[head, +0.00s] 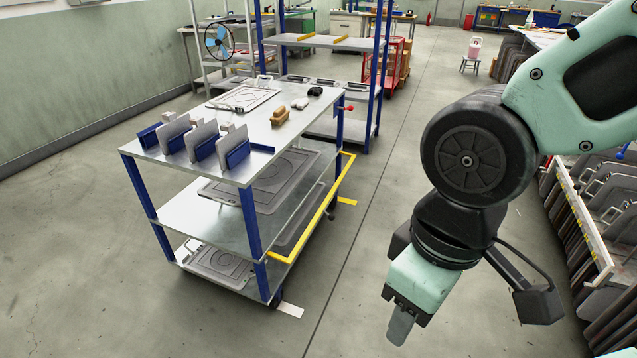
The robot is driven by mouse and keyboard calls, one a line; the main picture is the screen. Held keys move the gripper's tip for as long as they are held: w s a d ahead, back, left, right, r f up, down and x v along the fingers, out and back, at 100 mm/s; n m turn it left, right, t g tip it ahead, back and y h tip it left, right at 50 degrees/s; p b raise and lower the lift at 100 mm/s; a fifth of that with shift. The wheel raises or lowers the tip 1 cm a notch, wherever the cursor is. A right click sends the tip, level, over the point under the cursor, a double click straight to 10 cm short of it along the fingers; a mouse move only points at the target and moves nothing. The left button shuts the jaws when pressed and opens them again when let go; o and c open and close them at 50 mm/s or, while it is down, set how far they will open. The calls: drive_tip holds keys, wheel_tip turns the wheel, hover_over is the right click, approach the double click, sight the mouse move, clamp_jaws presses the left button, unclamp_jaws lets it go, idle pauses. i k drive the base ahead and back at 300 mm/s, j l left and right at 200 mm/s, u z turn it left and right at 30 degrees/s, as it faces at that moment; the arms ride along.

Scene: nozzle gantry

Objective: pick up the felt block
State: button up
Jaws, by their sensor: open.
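A small tan block with a lighter top, which looks like the felt block (280,116), lies on the top shelf of the cart (190,172), near its right edge. It is small in the picture, so its material is hard to tell. My gripper (401,328) hangs over the floor to the right of the cart, pointing down, well apart from the block. Its fingers are seen nearly side-on, open, and nothing shows between them.
Upright plates with blue holders (204,142) stand at the cart's near end. A flat panel (243,98) and small dark and white items lie around the block. A yellow rail (318,215) runs along the cart's right side. Racked panels (590,250) stand at right.

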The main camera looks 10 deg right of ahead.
sight(281, 114)
drive_tip(key=i+u, duration=0.1)
drive_tip(key=i, duration=0.35)
drive_tip(key=i+l+u, duration=0.1)
drive_tip(key=i, duration=0.4)
drive_tip(key=i+l+u, duration=0.1)
drive_tip(key=i, duration=0.35)
drive_tip(key=i+l+u, duration=0.1)
drive_tip(key=i, duration=0.35)
drive_tip(key=i+l+u, duration=0.1)
drive_tip(key=i, duration=0.35)
drive_tip(key=l, duration=0.1)
